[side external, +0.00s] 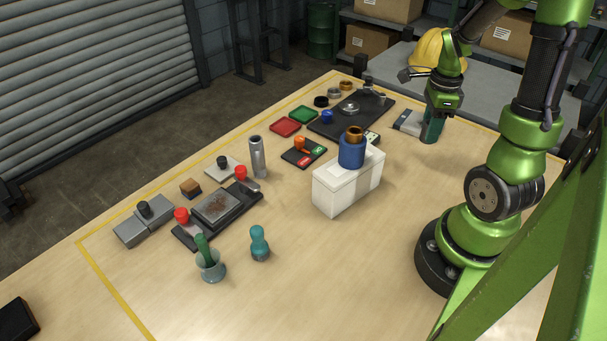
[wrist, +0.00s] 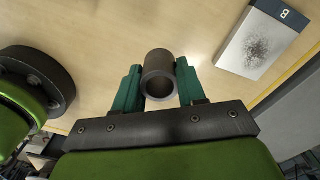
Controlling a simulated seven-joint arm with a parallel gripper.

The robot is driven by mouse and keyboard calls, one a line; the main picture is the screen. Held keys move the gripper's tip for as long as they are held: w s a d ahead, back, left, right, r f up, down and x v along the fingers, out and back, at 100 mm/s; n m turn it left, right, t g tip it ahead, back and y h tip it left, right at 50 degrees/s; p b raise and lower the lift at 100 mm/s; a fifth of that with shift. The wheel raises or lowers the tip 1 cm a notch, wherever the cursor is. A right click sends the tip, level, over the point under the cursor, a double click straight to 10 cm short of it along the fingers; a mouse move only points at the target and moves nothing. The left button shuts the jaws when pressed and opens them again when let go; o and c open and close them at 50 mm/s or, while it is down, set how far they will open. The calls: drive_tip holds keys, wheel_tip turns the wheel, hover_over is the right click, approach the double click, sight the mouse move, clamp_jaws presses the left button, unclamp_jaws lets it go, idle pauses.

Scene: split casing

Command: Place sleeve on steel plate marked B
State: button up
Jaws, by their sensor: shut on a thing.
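The sleeve (wrist: 158,62) is a short dark grey-brown hollow tube between the green fingers of my gripper (wrist: 160,88) in the wrist view. My gripper is shut on it, one finger on each side, with its open end facing the camera. In the side view my gripper (side external: 431,136) is low over the far right of the table and hides the sleeve. The steel plate marked B (wrist: 255,46) is a pale slab with a dark speckled patch, to the right of the sleeve and apart from it in the wrist view. It also shows beside my gripper in the side view (side external: 406,122).
A dark tray (side external: 330,122) with small parts lies left of the plate. A grey bench (side external: 478,98) stands beyond the table.

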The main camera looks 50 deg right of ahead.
drive_tip(key=shift+m, duration=0.4)
drive_tip(key=w+d, duration=0.2)
drive_tip(key=d, duration=0.3)
drive_tip(key=w+d+f, duration=0.1)
drive_tip(key=w+d, duration=0.1)
drive_tip(key=d, duration=0.3)
drive_tip(key=w+d+f, duration=0.1)
drive_tip(key=w+d, duration=0.1)
drive_tip(key=d, duration=0.3)
drive_tip(key=shift+w+d+f, duration=0.2)
drive_tip(key=shift+w+f, duration=0.05)
drive_tip(key=shift+w, duration=0.15)
drive_tip(key=shift+f, duration=1.75)
drive_tip(key=shift+f, duration=0.1)
drive_tip(key=o, duration=1.2)
drive_tip(key=shift+f, duration=0.1)
